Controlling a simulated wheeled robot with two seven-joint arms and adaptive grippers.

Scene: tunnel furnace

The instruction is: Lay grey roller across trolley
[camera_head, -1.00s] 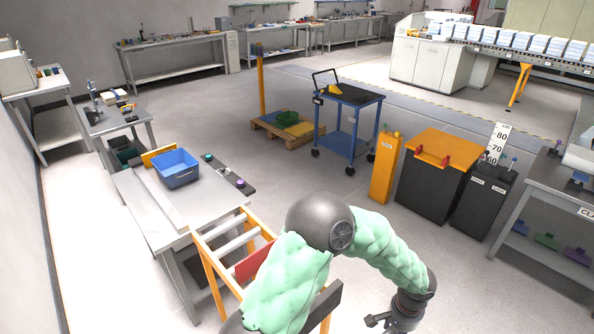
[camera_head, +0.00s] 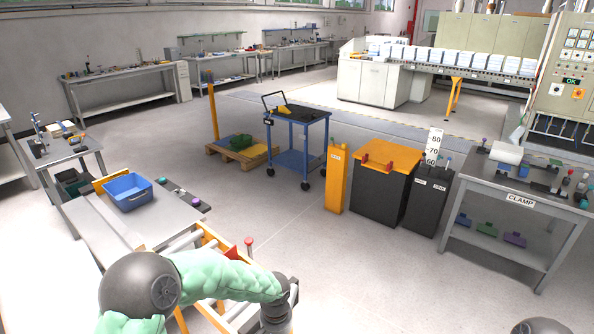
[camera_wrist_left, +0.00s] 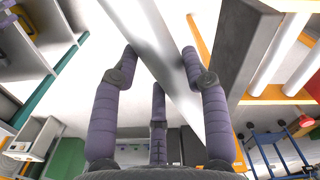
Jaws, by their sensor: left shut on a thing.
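The grey roller (camera_wrist_left: 150,30) is a long, pale, smooth bar in the left wrist view. It runs diagonally between the purple-grey fingers of my left gripper (camera_wrist_left: 160,75), which is shut on it. Its far end is cut off by the frame top. In the head view my left wrist reaches the bottom edge, and the fingers and the held roller do not show. The trolley (camera_head: 298,114) stands mid-floor, with a blue frame, dark top, lower shelf and wheels. It also shows at lower right in the left wrist view (camera_wrist_left: 270,137). My right gripper is not in view.
An orange rack (camera_head: 213,235) with pale rollers stands by my left arm. A bench with a blue bin (camera_head: 128,193) is at left. A pallet (camera_head: 240,155) is left of the trolley. An orange post (camera_head: 337,178) and dark bin (camera_head: 381,190) stand right. Floor before the trolley is open.

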